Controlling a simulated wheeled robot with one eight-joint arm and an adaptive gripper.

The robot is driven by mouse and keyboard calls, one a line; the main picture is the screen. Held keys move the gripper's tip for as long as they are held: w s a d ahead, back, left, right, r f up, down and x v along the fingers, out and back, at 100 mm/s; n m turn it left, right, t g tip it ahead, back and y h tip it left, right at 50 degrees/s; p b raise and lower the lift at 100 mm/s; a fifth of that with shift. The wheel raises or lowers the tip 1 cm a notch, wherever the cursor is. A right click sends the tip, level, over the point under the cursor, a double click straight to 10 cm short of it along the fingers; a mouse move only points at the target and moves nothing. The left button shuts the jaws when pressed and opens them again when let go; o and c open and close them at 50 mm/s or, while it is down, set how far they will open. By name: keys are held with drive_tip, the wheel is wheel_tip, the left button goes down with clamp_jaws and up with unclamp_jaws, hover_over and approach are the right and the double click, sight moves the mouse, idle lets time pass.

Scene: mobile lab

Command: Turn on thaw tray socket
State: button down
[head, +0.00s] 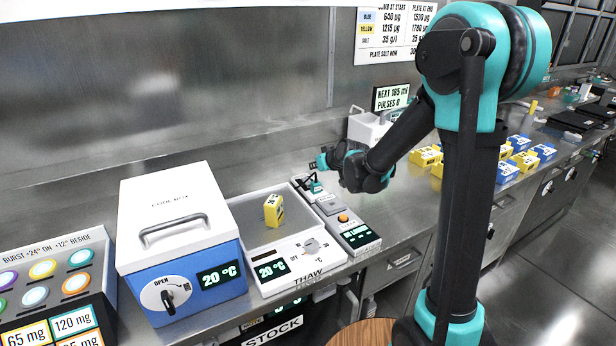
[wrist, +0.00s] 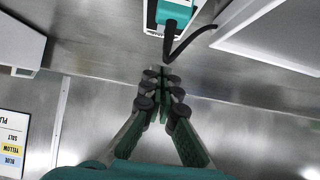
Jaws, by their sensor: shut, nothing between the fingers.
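The thaw tray (head: 285,206) is a shallow metal tray on a white base with a dial (head: 311,246) and a display reading 20 °C. A yellow block (head: 273,210) stands in it. A narrow white-edged unit right of the tray has a teal piece (head: 315,186) with a black cord at its back end. A teal piece with a black cord (wrist: 174,12) also shows at the top of the wrist view. I cannot tell the socket's switch state. My gripper (head: 319,162) is shut and empty, above the counter behind that unit; its fingers (wrist: 163,78) point towards the teal piece, apart from it.
A blue-and-white cool box (head: 180,240) stands left of the tray. The narrow unit carries an orange button (head: 343,218) and a green display. A white device (head: 368,129) stands behind my arm, with yellow and blue blocks further right. A metal wall closes the back.

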sight(305, 179)
drive_tip(key=x, duration=0.4)
drive_tip(key=shift+w+a, duration=0.1)
drive_tip(key=f, duration=0.3)
drive_tip(key=shift+w+a, duration=0.25)
drive_tip(key=shift+w, duration=0.1)
drive_tip(key=shift+w+f, duration=0.1)
drive_tip(key=shift+f, duration=0.5)
drive_tip(key=shift+a, duration=0.1)
drive_tip(key=shift+w+f+g, duration=0.1)
drive_tip(key=shift+f+g, duration=0.1)
drive_tip(key=shift+g, duration=0.1)
drive_tip(key=shift+a, duration=0.1)
drive_tip(key=shift+w+a+r, duration=0.2)
drive_tip(key=shift+w+a, duration=0.2)
drive_tip(key=shift+w, duration=0.25)
drive_tip(key=shift+r, duration=0.1)
